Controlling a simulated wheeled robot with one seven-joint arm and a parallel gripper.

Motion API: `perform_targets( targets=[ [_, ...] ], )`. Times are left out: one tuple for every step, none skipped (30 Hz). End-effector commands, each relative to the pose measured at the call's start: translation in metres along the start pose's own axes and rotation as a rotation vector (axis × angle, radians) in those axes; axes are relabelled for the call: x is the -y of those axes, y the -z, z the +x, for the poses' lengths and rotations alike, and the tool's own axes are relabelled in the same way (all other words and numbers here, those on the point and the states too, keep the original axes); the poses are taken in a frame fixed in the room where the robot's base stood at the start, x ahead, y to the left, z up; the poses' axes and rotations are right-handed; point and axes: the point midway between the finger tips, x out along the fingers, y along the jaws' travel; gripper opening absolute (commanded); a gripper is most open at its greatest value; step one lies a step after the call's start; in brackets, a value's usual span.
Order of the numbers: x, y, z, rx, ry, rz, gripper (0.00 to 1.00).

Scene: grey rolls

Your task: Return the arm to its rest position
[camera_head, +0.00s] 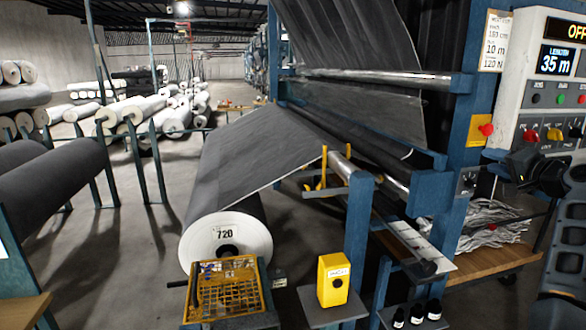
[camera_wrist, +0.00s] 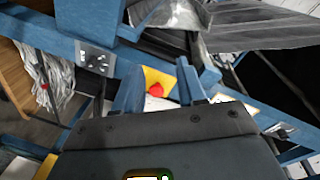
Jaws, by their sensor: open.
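My gripper (camera_head: 518,165) is at the right of the head view, just below the control panel and apart from the roll. My dark arm comes up from the lower right behind it. In the wrist view my gripper (camera_wrist: 158,80) shows as a dark body with two short fingers spread apart and nothing held between them. A red knob on a yellow plate (camera_wrist: 156,88) shows beyond the gap between the fingers. The same plate (camera_head: 480,129) is on the blue post in the head view, left of my gripper. I cannot tell the exact distance to it.
The control panel (camera_head: 548,85) reads OFF and 35 m. A blue machine frame (camera_head: 470,165) carries grey fabric (camera_head: 265,148) leading to a roll (camera_head: 226,240) marked 720. A yellow crate (camera_head: 222,290) and yellow box (camera_head: 333,280) stand in front. Open floor (camera_head: 120,240) lies left.

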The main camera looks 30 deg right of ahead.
Motion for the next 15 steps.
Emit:
perform_targets(
  targets=[
    [-0.010, -0.017, 0.001, 0.006, -0.018, -0.008, 0.40],
    [-0.015, -0.027, 0.001, 0.008, -0.030, -0.014, 0.40],
    [-0.022, -0.040, 0.001, 0.008, -0.043, -0.024, 0.40],
    [-0.027, -0.051, 0.001, 0.011, -0.055, -0.032, 0.40],
    [-0.033, -0.064, 0.000, 0.013, -0.068, -0.042, 0.40],
    [-0.042, -0.082, -0.002, 0.017, -0.086, -0.056, 0.40],
    [-0.049, -0.097, -0.004, 0.020, -0.101, -0.069, 0.40],
    [-0.055, -0.112, -0.006, 0.023, -0.115, -0.084, 0.40],
    [-0.064, -0.133, -0.010, 0.028, -0.134, -0.105, 0.40],
    [-0.070, -0.149, -0.014, 0.033, -0.147, -0.122, 0.40],
    [-0.075, -0.164, -0.018, 0.036, -0.159, -0.139, 0.40],
    [-0.082, -0.184, -0.024, 0.041, -0.173, -0.164, 0.40],
    [-0.086, -0.198, -0.030, 0.045, -0.183, -0.183, 0.40],
    [-0.091, -0.213, -0.035, 0.051, -0.193, -0.203, 0.40],
    [-0.096, -0.231, -0.044, 0.057, -0.204, -0.229, 0.40]
  ],
)
